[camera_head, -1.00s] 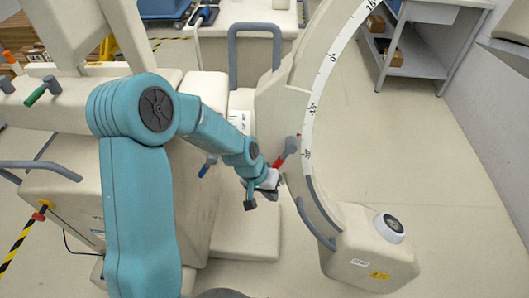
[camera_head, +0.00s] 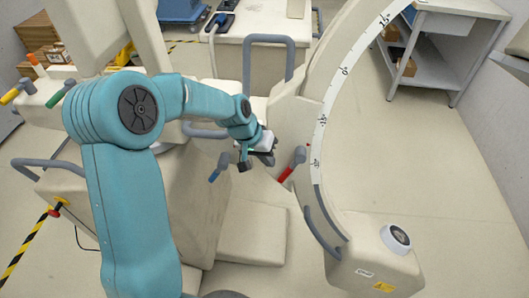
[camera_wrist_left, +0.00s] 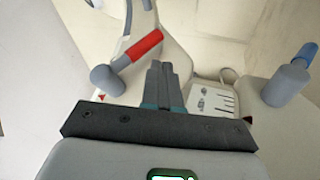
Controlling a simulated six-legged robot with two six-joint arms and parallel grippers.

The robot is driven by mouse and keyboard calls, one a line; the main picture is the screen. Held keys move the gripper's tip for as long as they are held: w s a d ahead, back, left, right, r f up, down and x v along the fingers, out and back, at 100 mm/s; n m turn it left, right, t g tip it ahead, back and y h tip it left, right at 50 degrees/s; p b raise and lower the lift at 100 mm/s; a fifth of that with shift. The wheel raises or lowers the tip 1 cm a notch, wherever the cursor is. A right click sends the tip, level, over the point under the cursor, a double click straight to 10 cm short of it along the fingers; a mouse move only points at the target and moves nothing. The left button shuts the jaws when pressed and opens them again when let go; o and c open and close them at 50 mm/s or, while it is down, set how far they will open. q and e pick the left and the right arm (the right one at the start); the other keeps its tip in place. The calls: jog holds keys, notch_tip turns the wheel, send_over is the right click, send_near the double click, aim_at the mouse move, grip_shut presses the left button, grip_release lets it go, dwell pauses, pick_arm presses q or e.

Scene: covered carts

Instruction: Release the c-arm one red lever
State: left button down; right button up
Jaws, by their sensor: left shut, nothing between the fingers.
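The c-arm's red lever (camera_head: 286,174) has a grey pivot knob and slants down-left beside the lower end of the curved scale in the head view. In the left wrist view the red lever (camera_wrist_left: 138,48) points up-right from its grey knob, left of the fingertips. My left gripper (camera_head: 266,158) is just left of the lever and apart from it. Its fingers (camera_wrist_left: 163,80) are together, with nothing between them. The c-arm (camera_head: 318,130) is a cream curved arc with a white angle scale. My right gripper is not in view.
A blue lever (camera_head: 214,173) sits left of my gripper; it also shows at right in the wrist view (camera_wrist_left: 304,56). Green (camera_head: 56,98) and yellow (camera_head: 11,96) levers are at the far left. A grey handle (camera_head: 322,232) is on the c-arm's lower end. Open floor lies right.

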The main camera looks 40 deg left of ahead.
aim_at(291, 165)
pick_arm(q)
jog(key=x, duration=0.5)
